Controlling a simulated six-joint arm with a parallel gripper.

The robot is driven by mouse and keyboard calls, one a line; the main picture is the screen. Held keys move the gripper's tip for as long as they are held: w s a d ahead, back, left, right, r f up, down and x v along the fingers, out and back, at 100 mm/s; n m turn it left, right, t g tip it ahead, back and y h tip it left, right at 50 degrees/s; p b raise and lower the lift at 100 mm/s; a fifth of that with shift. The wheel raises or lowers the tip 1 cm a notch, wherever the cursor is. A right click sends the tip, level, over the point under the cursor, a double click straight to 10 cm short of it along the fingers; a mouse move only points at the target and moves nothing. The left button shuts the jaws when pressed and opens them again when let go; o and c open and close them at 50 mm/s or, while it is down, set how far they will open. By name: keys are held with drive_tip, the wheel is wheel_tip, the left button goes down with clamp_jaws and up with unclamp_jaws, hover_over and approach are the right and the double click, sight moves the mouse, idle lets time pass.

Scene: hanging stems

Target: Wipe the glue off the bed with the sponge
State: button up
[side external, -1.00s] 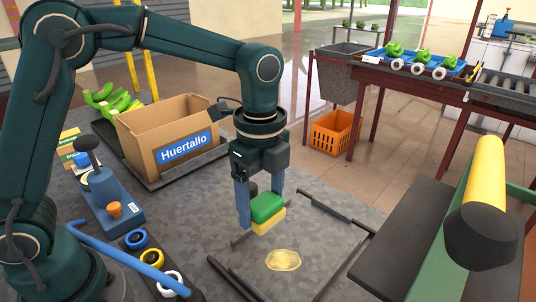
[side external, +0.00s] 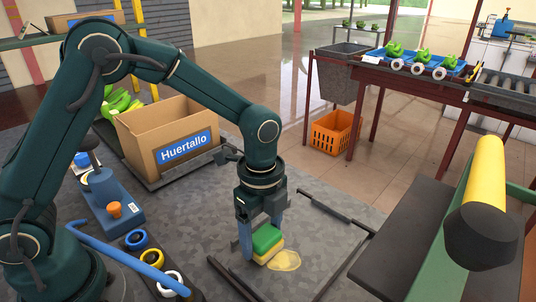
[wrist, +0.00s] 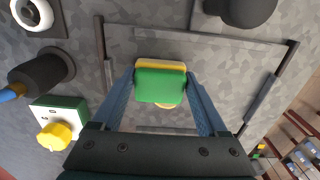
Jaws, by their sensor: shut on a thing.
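My gripper (side external: 261,246) points down over the grey bed and is shut on the sponge. The sponge (side external: 266,240) has a green upper part and a yellow lower part; it also shows between the blue fingers in the wrist view (wrist: 160,84). The glue (side external: 287,260) is a pale yellow patch on the bed, just right of the sponge, which hides its left part. In the wrist view only a thin yellow edge shows below the sponge. The bed (side external: 325,235) is a grey mottled surface framed by dark bars. The sponge is low, at or near the bed's surface; contact is hard to tell.
A cardboard box (side external: 150,135) marked Huertallo stands on a dark tray behind. A blue device with an orange knob (side external: 114,209) and tape rolls (side external: 136,239) sit at the left. A dark bench with a yellow roller (side external: 484,175) is at the right. Dark bars (side external: 336,213) edge the bed.

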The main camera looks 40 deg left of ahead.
sight(295, 274)
drive_tip(key=shift+d+f, duration=0.2)
drive_tip(key=shift+d, duration=0.4)
drive_tip(key=shift+d+f, duration=0.15)
drive_tip(key=shift+d, duration=3.05)
drive_tip(key=shift+a, duration=3.9)
drive_tip(key=shift+w+d, duration=0.15)
drive_tip(key=shift+d, duration=3.75)
drive_tip(key=shift+a, duration=3.9)
drive_tip(key=shift+d+r, duration=0.1)
drive_tip(key=shift+r, duration=3.9)
